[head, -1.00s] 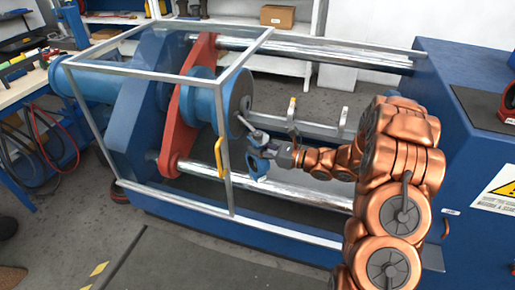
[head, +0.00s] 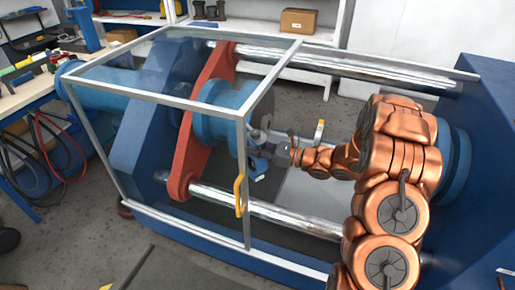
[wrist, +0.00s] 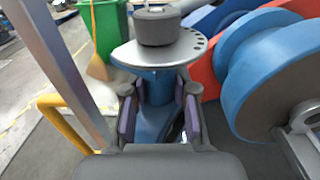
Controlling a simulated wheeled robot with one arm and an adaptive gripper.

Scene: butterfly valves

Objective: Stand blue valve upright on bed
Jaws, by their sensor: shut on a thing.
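The blue valve (wrist: 153,120) is gripped by its blue body between the pads of my gripper (wrist: 160,112) in the wrist view. A grey disc with holes (wrist: 125,52) and a dark grey cap sit at its far end. In the head view my gripper (head: 274,153) holds the valve (head: 257,168) in the air, beside the big blue flange (head: 222,110) of the press. The valve's lower end is hidden in the wrist view. I cannot tell which surface is the bed; a light grey plate (head: 305,190) lies lower, between the bars.
A metal guard frame (head: 247,185) with a yellow handle (head: 239,195) stands close left of the valve. Steel bars (head: 265,212) run along the machine, front and back. A yellow-tipped upright (head: 319,132) stands right of my gripper. A blue housing (head: 480,190) closes the right side.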

